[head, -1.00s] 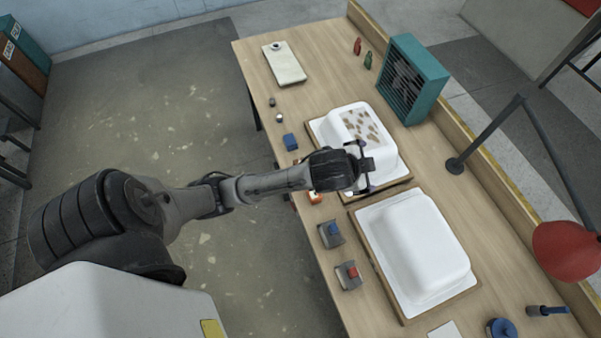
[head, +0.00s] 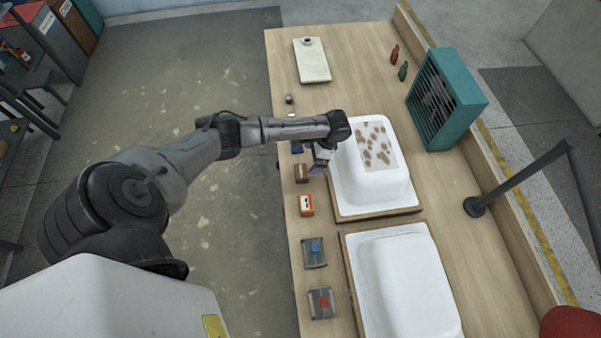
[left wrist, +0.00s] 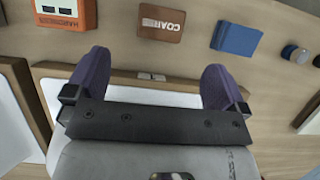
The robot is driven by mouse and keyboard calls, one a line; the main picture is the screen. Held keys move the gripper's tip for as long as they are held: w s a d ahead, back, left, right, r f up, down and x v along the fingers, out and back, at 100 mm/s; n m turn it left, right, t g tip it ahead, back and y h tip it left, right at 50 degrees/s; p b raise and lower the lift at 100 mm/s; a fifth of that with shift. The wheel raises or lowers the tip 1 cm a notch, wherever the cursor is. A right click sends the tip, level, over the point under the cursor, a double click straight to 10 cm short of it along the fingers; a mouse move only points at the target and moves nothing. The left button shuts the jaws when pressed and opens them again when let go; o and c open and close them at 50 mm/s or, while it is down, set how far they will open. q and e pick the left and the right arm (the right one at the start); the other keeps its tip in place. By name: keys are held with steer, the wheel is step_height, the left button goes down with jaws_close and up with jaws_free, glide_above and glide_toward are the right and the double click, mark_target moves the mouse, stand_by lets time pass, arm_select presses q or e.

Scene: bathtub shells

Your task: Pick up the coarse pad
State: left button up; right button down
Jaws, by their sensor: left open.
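The coarse pad is a small brown block (head: 301,173) on the table's left edge strip, between a blue block and an orange one. In the left wrist view the brown pad (left wrist: 162,23) lies flat and shows white lettering starting "COA". My left gripper (head: 319,165) points down just right of the pad, beside the far tub shell. In the left wrist view the open gripper (left wrist: 155,82) has its purple fingers spread wide with nothing between them; the pad is apart from them. My right gripper is not in view.
An orange block (head: 306,205) and a blue block (left wrist: 236,38) flank the pad. The spotted white tub shell (head: 372,190) stands close on the right, on a wooden-edged base. A second shell (head: 405,285), grey pads with blue (head: 314,252) and red (head: 321,303) tops lie nearer.

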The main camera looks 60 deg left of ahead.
mark_target(301, 171)
arm_select(q)
steer(key=x, duration=0.4)
steer(key=shift+w+f, duration=0.1)
steer(key=shift+f, duration=0.05)
steer(key=shift+b+x, duration=0.3)
steer(key=shift+x, duration=3)
steer(key=shift+c, duration=0.4)
steer(key=c, duration=0.9)
